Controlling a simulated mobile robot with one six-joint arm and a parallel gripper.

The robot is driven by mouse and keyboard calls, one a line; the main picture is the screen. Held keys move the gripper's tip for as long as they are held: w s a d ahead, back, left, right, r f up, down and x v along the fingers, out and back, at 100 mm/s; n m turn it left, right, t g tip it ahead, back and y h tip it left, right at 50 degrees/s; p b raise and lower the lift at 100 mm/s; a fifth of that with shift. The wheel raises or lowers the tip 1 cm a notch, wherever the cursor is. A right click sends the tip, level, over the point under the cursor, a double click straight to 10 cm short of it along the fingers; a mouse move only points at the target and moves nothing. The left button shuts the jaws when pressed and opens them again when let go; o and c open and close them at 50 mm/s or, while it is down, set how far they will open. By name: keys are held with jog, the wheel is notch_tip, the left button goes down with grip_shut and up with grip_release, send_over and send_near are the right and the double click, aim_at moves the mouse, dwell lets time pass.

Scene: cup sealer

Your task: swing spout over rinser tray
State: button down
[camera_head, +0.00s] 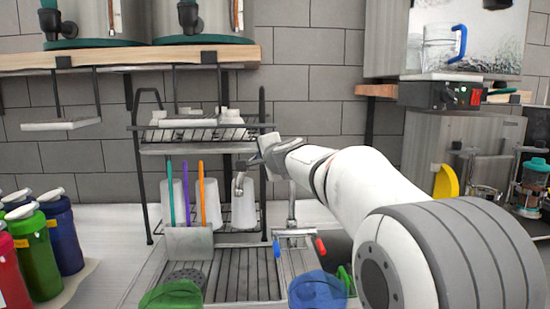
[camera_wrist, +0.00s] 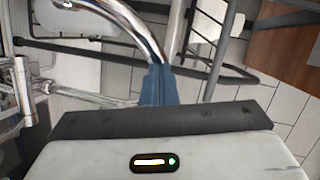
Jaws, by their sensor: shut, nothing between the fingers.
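The chrome tap's spout (camera_head: 240,183) shows in the head view with its outlet end hanging in front of the white cups on the rack. Its upper curve is partly hidden by my gripper. In the wrist view the curved spout (camera_wrist: 128,24) runs down to my gripper's fingers (camera_wrist: 158,78), which are shut, with nothing between them. They are close beside the spout; I cannot tell whether they touch it. The tap base (camera_head: 294,233) has blue and red handles. The ribbed metal tray (camera_head: 245,284) lies below the spout, with a round drilled disc (camera_head: 186,277) at its left.
A black wire rack (camera_head: 147,190) with white cups stands behind the spout. A metal holder (camera_head: 188,242) with coloured sticks stands at the tray's back. Green (camera_head: 171,294) and blue (camera_head: 317,290) cups are in front. Several bottles (camera_head: 60,235) stand at left.

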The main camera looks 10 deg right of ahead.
jog(key=shift+w+a+r, duration=0.1)
jog(key=shift+w+a, duration=0.55)
jog(key=shift+w, duration=0.05)
